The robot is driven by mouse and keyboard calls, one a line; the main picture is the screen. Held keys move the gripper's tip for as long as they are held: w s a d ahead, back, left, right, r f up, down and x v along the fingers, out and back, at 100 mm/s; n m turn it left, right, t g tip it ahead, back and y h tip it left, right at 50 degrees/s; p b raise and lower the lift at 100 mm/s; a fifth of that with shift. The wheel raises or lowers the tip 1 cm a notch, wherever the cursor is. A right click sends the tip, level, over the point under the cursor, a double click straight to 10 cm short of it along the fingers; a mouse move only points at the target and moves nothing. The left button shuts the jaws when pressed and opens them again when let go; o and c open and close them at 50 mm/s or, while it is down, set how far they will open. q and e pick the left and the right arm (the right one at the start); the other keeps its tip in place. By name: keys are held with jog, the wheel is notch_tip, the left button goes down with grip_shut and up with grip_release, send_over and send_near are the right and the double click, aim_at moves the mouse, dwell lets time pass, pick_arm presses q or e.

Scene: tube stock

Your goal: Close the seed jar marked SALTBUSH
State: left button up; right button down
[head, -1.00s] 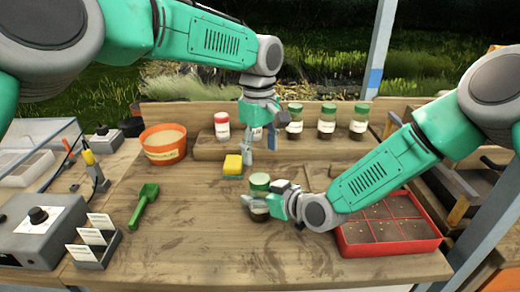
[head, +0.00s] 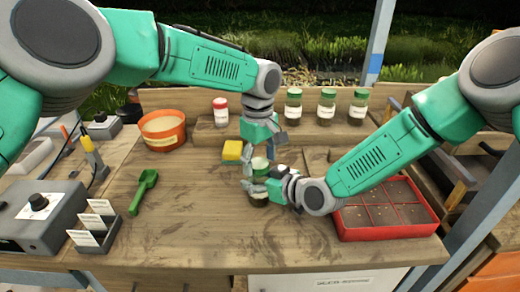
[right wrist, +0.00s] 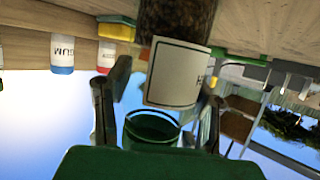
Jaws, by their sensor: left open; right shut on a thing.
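A glass jar of brown seeds with a white label (right wrist: 178,75) stands upright on the bench; a letter like H shows at the label's edge. Its green lid (head: 260,163) is at the jar's top; I cannot tell if it is seated. The lid shows as a green ring in the right wrist view (right wrist: 152,130). My right gripper (head: 258,188) is shut on the jar's body from the right and hides much of it. My left gripper (head: 264,154) is open, pointing down, its fingers close around the lid; contact is unclear.
A yellow sponge (head: 232,150) lies just left of the left gripper. A red-lidded jar (head: 221,112) and three green-lidded jars (head: 327,107) stand on the back shelf. A red seed tray (head: 390,235) sits under my right arm. The front middle bench is clear.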

pick_arm(q)
jog(key=shift+f, duration=0.2)
jog(key=c, duration=1.2)
jog(key=shift+c, duration=0.2)
